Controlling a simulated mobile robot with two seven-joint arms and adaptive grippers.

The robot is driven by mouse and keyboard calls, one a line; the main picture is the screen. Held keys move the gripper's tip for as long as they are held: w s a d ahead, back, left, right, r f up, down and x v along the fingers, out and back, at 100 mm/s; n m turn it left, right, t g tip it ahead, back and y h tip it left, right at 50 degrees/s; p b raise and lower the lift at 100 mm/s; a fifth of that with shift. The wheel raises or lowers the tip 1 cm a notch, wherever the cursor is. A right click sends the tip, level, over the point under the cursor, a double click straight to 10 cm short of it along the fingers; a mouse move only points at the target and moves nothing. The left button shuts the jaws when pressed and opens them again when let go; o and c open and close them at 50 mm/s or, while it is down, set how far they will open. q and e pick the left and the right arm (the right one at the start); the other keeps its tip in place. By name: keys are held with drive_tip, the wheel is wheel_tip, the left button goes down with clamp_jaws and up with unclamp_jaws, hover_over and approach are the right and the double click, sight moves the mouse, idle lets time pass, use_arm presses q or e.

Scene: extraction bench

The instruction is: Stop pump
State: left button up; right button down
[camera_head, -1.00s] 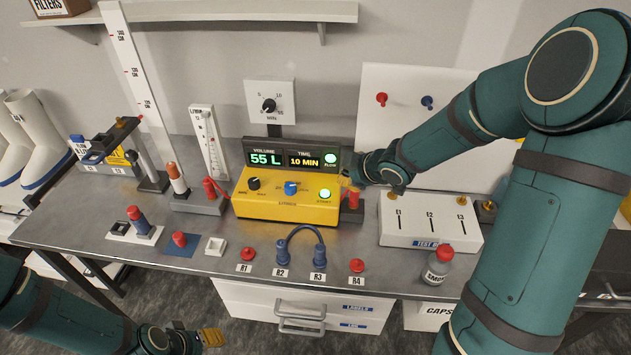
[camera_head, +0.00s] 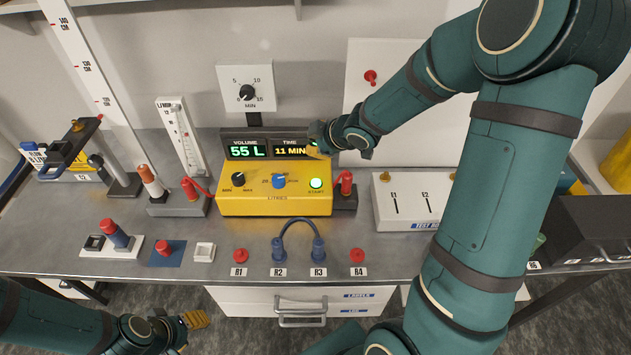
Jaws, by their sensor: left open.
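The yellow pump box (camera_head: 275,202) stands mid-bench. Its display panel (camera_head: 262,145) reads VOLUME 55 L and TIME 11 MIN. On the box are a black MIN-MAX knob (camera_head: 238,179), a blue litres knob (camera_head: 279,181) and a green lit START button (camera_head: 315,183). My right gripper (camera_head: 316,150) is at the display's right end, above the START button, and hides the panel's right part, including the FLOW lamp. Its fingers are too small to read. My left gripper (camera_head: 198,319) is open and empty, low in front of the bench's front edge.
A red-topped lever (camera_head: 346,183) stands right of the pump. A dial (camera_head: 246,93) stands behind it. Red and blue fittings R1 to R4 (camera_head: 298,245) line the front edge. A white test box (camera_head: 402,205) sits right, partly behind my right arm.

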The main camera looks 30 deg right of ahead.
drive_tip(key=b, duration=0.7)
hover_over(315, 178)
wheel_tip(315, 178, down, 7)
drive_tip(key=shift+s+f, duration=0.1)
drive_tip(key=shift+f, duration=0.05)
drive_tip(key=shift+f+b, duration=0.55)
drive_tip(key=shift+f, duration=0.05)
idle(0.5)
drive_tip(key=shift+f+b, duration=0.4)
drive_tip(key=shift+f, duration=0.05)
drive_tip(key=shift+f+b, duration=0.35)
drive_tip(key=shift+f, duration=0.05)
idle(0.6)
drive_tip(key=shift+r, duration=0.1)
drive_tip(key=shift+r+p, duration=0.75)
drive_tip(key=shift+p, duration=0.1)
drive_tip(key=shift+r, duration=0.15)
